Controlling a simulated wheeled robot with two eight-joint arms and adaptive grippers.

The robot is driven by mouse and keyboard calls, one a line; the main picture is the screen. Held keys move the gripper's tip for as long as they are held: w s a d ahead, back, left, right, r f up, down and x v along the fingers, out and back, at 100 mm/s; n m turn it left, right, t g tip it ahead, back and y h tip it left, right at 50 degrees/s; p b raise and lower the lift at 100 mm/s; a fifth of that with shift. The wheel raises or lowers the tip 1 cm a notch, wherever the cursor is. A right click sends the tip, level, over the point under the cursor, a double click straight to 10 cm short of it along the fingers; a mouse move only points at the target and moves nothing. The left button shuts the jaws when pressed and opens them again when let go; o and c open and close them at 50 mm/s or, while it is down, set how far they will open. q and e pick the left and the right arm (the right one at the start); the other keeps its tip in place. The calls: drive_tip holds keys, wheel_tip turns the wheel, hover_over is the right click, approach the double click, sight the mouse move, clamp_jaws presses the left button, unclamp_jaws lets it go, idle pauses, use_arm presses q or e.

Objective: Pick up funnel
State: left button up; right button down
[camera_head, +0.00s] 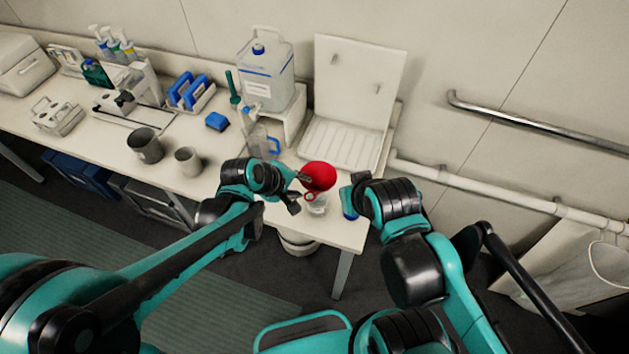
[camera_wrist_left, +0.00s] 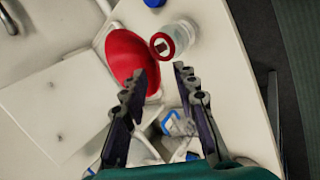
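The red funnel (camera_head: 319,176) is at the right end of the white bench, and its wide red bowl (camera_wrist_left: 124,55) shows in the left wrist view. A small red ring (camera_head: 310,197) is beside the bowl, over a clear container (camera_head: 318,208); whether the ring belongs to the funnel I cannot tell. My left gripper (camera_head: 301,192) is just left of the funnel. In the left wrist view its fingers (camera_wrist_left: 160,72) are apart with nothing between the tips, and the ring lies ahead of them. My right gripper is right of the funnel, its fingers largely hidden by its wrist.
A clear jug with a blue handle (camera_head: 258,143) stands behind my left gripper. A white drying rack (camera_head: 336,145) and a large canister (camera_head: 266,70) are at the back. Two grey cups (camera_head: 146,146) stand to the left. A blue object (camera_head: 348,204) is near my right gripper.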

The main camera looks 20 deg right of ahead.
sight(305, 187)
use_arm(q)
drive_tip(key=x, duration=0.5)
drive_tip(key=shift+s+d+b, duration=0.1)
drive_tip(key=shift+d+b, duration=0.15)
drive_tip(key=shift+b, duration=0.15)
clamp_jaws()
drive_tip(key=shift+r, duration=0.2)
